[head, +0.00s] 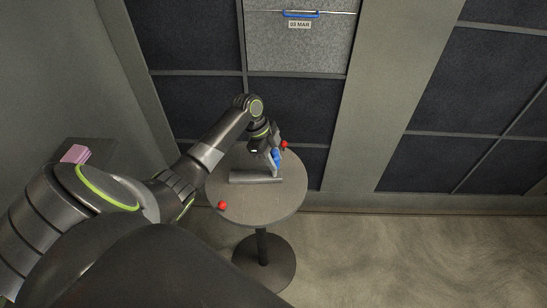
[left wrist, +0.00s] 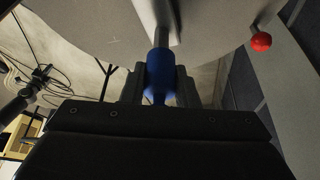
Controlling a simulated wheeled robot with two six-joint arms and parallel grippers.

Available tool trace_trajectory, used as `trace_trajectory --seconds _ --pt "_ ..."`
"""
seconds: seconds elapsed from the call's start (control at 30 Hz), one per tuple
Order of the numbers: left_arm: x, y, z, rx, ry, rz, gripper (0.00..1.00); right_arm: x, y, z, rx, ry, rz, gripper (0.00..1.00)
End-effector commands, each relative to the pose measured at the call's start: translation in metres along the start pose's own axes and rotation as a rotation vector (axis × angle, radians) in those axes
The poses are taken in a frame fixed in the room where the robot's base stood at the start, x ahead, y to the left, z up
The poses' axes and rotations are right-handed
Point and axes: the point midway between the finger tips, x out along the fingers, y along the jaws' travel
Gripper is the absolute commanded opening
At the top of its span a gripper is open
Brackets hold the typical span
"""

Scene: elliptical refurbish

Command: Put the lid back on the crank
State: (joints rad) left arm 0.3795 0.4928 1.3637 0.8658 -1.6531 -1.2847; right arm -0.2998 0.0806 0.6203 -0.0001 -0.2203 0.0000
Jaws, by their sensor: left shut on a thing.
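My left gripper (head: 272,159) reaches over the round grey table and is shut on a blue handle-like piece (head: 277,162). In the left wrist view the blue piece (left wrist: 160,73) sits between the two dark fingers of the gripper (left wrist: 160,88). A grey bar (left wrist: 155,20) runs on from its far end; I cannot tell whether they are joined. In the head view a grey bar-shaped part (head: 255,177) lies on the table beside the gripper. I cannot tell which of these parts is the lid or the crank. My right gripper is not in view.
The round table (head: 228,195) stands on one post near a dark panelled wall. One red ball (head: 222,205) is at its front left and another (head: 285,144) at its back right. A drawer with a blue handle (head: 301,14) is above. The floor at right (head: 420,255) is clear.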

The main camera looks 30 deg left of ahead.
Motion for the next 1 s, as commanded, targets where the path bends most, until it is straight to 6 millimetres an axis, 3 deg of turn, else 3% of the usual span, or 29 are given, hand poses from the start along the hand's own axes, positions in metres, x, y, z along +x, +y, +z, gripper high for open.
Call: trace_trajectory --seconds 0.43,0.47,0.6,0.83,1.0 --pt "0.0004 0.0002 0.0001 0.000 0.000 0.000 0.07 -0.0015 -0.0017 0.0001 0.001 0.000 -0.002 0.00" --pt "0.0003 0.0002 0.0001 0.000 0.000 0.000 0.31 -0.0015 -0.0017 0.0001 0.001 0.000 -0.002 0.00" --pt "0.0003 0.0001 0.0001 0.000 0.000 0.000 0.50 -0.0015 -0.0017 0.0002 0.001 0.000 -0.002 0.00" --pt "0.0002 0.0001 0.0001 0.000 0.000 0.000 0.54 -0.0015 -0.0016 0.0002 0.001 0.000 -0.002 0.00" --pt "0.0002 0.0001 0.0001 0.000 0.000 0.000 0.75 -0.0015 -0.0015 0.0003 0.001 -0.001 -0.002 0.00"
